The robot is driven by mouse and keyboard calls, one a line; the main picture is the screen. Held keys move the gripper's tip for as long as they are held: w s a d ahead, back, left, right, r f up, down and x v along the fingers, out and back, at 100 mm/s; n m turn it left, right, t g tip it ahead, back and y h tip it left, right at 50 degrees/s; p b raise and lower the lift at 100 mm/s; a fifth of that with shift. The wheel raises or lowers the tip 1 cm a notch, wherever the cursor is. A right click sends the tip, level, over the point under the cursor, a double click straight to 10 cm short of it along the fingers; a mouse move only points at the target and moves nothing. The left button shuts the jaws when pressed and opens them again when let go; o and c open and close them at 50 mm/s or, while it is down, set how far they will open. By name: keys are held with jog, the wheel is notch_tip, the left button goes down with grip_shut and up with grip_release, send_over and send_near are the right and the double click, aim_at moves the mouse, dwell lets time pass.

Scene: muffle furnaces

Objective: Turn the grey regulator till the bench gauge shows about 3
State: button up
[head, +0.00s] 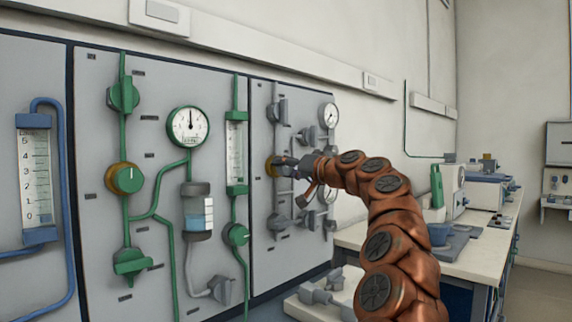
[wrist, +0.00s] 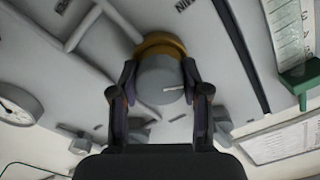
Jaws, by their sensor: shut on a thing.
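The grey regulator (wrist: 160,82) is a round knob with a pale line on its face and a gold collar behind it. My gripper (wrist: 158,88) has one finger on each side of the knob and is shut on it. In the head view the gold collar (head: 269,167) shows at the left of my gripper (head: 284,163), which mostly hides the knob. A white round gauge (head: 328,115) sits up and right of it on the grey panel; its edge shows in the wrist view (wrist: 15,103). Its reading is too small to tell, and I cannot tell which dial is the bench gauge.
Grey pipes and valves (head: 278,222) crowd the panel around my arm. A second dial (head: 329,194) is partly hidden behind my arm. Green plumbing with a gauge (head: 188,126) and a flow tube (head: 235,152) is to the left. A bench (head: 470,240) with instruments stands at right.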

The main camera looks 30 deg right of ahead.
jog(key=m+p, duration=0.2)
jog(key=p, duration=0.1)
jog(key=shift+a+r, duration=0.1)
jog(key=shift+r, duration=0.25)
jog(key=m+p, duration=0.4)
jog(key=p, duration=0.1)
jog(key=shift+r, duration=0.1)
jog(key=m+p, duration=0.2)
jog(key=p, duration=0.1)
jog(key=m+p, duration=0.2)
jog(key=p, duration=0.1)
jog(key=shift+f+m, duration=0.3)
jog(key=shift+f, duration=0.1)
jog(key=o, duration=1.1)
jog(key=shift+o, duration=0.2)
jog(key=v, duration=1.2)
